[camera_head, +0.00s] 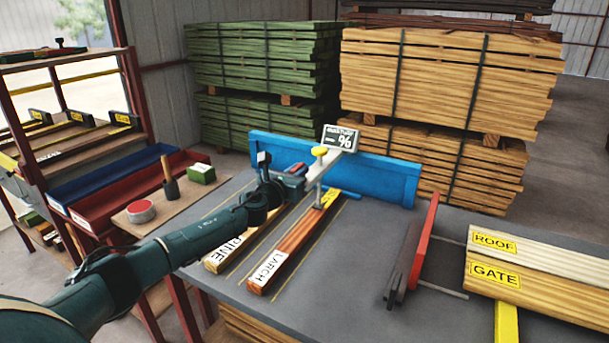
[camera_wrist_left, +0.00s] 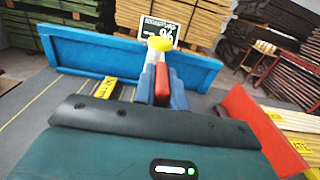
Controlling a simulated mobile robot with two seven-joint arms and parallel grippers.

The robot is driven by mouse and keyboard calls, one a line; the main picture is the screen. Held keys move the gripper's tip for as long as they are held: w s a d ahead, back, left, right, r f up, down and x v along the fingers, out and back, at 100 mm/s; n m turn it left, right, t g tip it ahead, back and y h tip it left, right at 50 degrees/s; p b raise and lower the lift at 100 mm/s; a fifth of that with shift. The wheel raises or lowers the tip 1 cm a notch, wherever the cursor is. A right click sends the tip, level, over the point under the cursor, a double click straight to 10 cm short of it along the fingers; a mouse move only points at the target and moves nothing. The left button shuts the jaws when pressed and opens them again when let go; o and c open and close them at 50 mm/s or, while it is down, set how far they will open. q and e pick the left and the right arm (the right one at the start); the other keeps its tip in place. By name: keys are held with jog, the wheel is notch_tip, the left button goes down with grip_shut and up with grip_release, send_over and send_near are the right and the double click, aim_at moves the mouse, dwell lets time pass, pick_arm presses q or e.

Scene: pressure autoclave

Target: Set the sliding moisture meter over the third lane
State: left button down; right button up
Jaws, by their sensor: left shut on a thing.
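The moisture meter has a dark "- %" display (camera_head: 340,138), a yellow knob (camera_head: 319,151) and a pale arm, and stands in front of the blue back board (camera_head: 385,178). Its lower part is over the far end of the orange-brown LARCH board (camera_head: 295,245). The PINE board (camera_head: 228,250) lies to the left, partly hidden by my arm. Thin yellow lines mark the lanes.
A red upright plate (camera_head: 424,240) stands on the grey table to the right. Boards marked ROOF (camera_head: 495,243) and GATE (camera_head: 497,276) lie beyond it. A red bin (camera_head: 130,190) and a small shelf with a green block (camera_head: 201,173) are at the left. Timber stacks stand behind.

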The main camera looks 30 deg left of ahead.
pick_arm(q)
jog(key=c, duration=1.4)
grip_release()
jog(key=shift+c, duration=0.2)
jog(key=s, duration=1.3)
jog(key=shift+a, duration=0.2)
